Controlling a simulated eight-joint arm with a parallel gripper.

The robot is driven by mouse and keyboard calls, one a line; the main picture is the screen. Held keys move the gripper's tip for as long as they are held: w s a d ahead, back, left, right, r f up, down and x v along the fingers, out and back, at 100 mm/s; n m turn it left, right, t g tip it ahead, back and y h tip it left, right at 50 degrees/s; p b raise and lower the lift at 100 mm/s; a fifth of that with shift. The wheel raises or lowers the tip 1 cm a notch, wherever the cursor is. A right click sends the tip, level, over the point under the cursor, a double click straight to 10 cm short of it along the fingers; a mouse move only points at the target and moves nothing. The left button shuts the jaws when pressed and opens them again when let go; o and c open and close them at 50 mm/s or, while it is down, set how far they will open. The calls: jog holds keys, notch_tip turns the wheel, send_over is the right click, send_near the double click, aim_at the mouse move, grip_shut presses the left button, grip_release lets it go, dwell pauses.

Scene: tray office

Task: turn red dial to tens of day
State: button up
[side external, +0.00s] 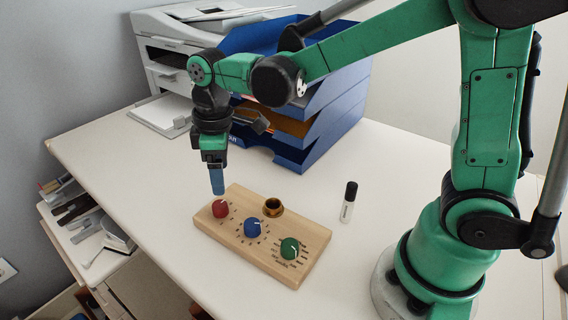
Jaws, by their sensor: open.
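The red dial (220,209) sits at the left end of a wooden board (285,270) on the white desk. Small marks ring it, too small to read. A blue dial (252,227) is in the middle of the board and a green dial (290,248) is at its right end. My gripper (218,192) points down just above the red dial. Its fingers line up one behind the other in this view, so the gap between them is hidden. It is open and looks very close to the dial; I cannot tell if it touches.
A brass ring-shaped cup (273,207) sits at the board's back edge. A small black-capped bottle (348,202) stands to the right of the board. Blue stacked trays (320,130) and a white printer (165,50) stand behind. The desk's left front is clear.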

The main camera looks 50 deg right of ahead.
aim_at(219, 204)
jog(key=shift+w+a+f+n+g, duration=0.35)
jog(key=shift+a+f+n+g, duration=0.1)
jog(key=shift+f, duration=3.1)
grip_shut()
